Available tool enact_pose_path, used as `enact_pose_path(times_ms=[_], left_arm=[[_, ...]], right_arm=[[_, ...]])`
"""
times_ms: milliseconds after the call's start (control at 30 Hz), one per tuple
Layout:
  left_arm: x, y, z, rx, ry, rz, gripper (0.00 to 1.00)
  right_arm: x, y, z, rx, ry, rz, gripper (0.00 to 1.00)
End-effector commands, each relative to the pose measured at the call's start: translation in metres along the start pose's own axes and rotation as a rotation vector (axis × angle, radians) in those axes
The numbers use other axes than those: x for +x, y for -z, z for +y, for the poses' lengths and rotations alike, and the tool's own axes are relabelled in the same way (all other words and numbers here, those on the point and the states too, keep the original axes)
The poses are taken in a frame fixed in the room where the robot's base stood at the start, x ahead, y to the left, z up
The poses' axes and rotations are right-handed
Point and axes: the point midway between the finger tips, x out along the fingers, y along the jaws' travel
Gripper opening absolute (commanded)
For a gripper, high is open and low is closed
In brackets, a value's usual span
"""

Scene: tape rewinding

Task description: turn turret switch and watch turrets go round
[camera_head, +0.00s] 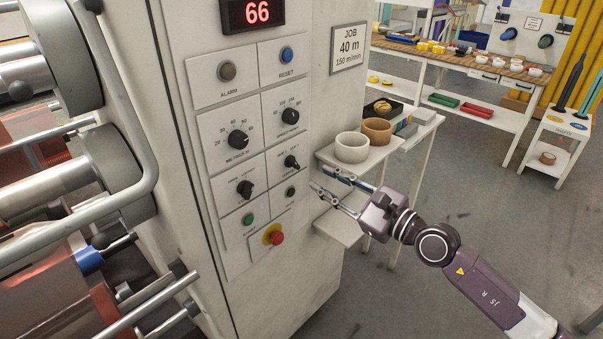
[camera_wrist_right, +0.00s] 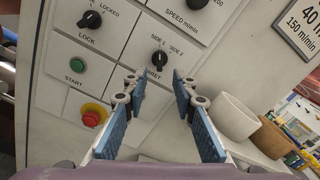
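The turret switch (camera_head: 291,161) is a black knob on the white panel of the machine. In the right wrist view the turret switch (camera_wrist_right: 160,58) sits under the words SIDE 1 and SIDE 2, with its lower label partly hidden by a finger. My right gripper (camera_head: 319,178) is open and empty to the right of the panel. In the wrist view the two blue-padded fingers of the right gripper (camera_wrist_right: 156,78) point toward the panel, with the switch just beyond and between their tips, apart from them. My left gripper is not in view. The turrets are not clearly identifiable; large rollers (camera_head: 115,180) show at left.
The lock knob (camera_head: 245,188), green start button (camera_head: 248,218) and red stop button (camera_head: 274,237) are nearby on the panel. A small shelf with a white pot (camera_head: 352,147) and brown pot (camera_head: 377,131) stands close beyond my right gripper. Open floor lies right.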

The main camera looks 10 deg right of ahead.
Motion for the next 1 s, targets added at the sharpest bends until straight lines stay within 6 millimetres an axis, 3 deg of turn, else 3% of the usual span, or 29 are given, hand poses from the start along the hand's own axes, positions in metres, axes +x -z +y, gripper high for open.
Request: enact_pose_path(times_ms=[167, 600, 1000], left_arm=[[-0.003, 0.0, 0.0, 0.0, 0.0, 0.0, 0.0], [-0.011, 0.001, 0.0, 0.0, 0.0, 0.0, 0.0], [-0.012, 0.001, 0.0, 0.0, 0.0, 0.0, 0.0]], right_arm=[[0.011, -0.007, 0.0, -0.042, -0.005, -0.006, 0.25], [0.072, -0.006, 0.001, -0.036, -0.004, -0.005, 0.25], [0.078, -0.005, 0.001, -0.036, -0.005, -0.004, 0.23]])
